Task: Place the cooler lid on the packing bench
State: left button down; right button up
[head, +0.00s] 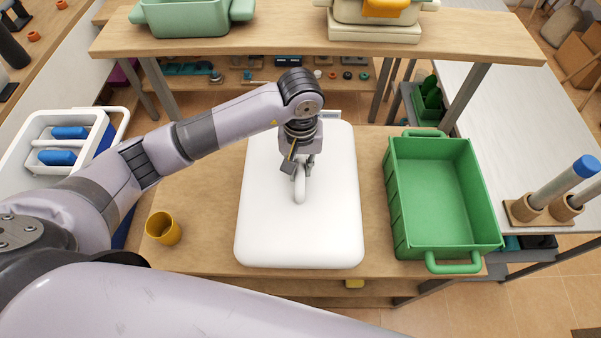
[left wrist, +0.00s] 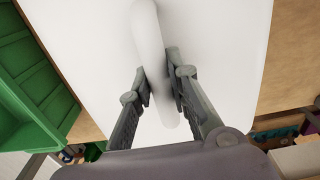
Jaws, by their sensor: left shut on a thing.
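The cooler lid (head: 300,230) is a large white rounded slab with a raised white handle (head: 299,185) in its middle. In the head view it lies flat at the middle of the wooden packing bench (head: 200,200); I cannot tell whether it touches the bench top. My left gripper (head: 303,168) comes down over the lid and is shut on its handle. In the left wrist view the fingers (left wrist: 158,88) stand on both sides of the handle (left wrist: 150,45). My right gripper is not in view.
An empty green crate (head: 440,190) stands right of the lid, and a yellow cup (head: 163,228) stands to its left. A shelf (head: 290,40) crosses behind, holding a green bin (head: 190,18). A white and blue cooler (head: 30,125) with blue packs stands at the left.

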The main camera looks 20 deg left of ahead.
pick_arm(q)
notch_tip(320, 180, down, 3)
jog(key=shift+d+f+p, duration=0.1)
jog(key=shift+f+p, duration=0.1)
jog(key=shift+p, duration=0.2)
jog(key=shift+f, duration=0.45)
jog(key=c, duration=2)
grip_release()
jog(key=shift+f, duration=0.2)
jog(key=o, duration=0.5)
jog(key=shift+r, duration=0.1)
